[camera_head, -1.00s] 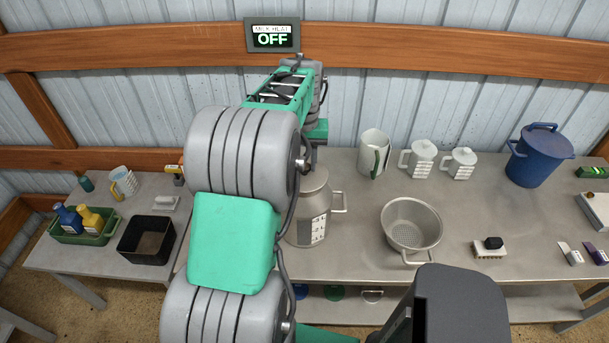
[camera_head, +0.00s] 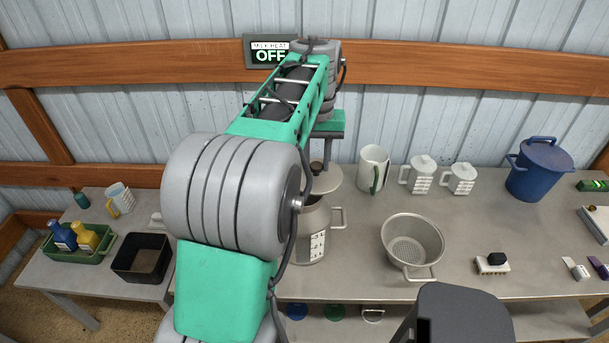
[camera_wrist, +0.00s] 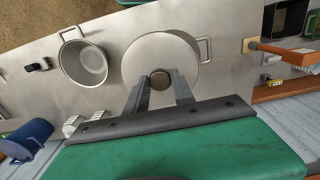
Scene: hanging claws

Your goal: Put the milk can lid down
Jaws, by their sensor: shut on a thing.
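The milk can (camera_head: 312,240) is a grey metal can with side handles and a white label, standing on the metal table. Its dark mouth partly shows below the raised lid. The milk can lid (camera_head: 329,181) is a pale grey disc with a dark round knob, held above the can and apart from it. My gripper (camera_wrist: 160,79) is shut on the lid's knob. In the head view my arm hides part of the can's left side.
A metal strainer (camera_head: 412,241) stands right of the can. A white pitcher (camera_head: 373,168) and two lidded jugs (camera_head: 421,174) stand behind. A blue lidded bucket (camera_head: 540,168) is farther right. A black bin (camera_head: 143,257) is on the left table. Bare tabletop lies between can and strainer.

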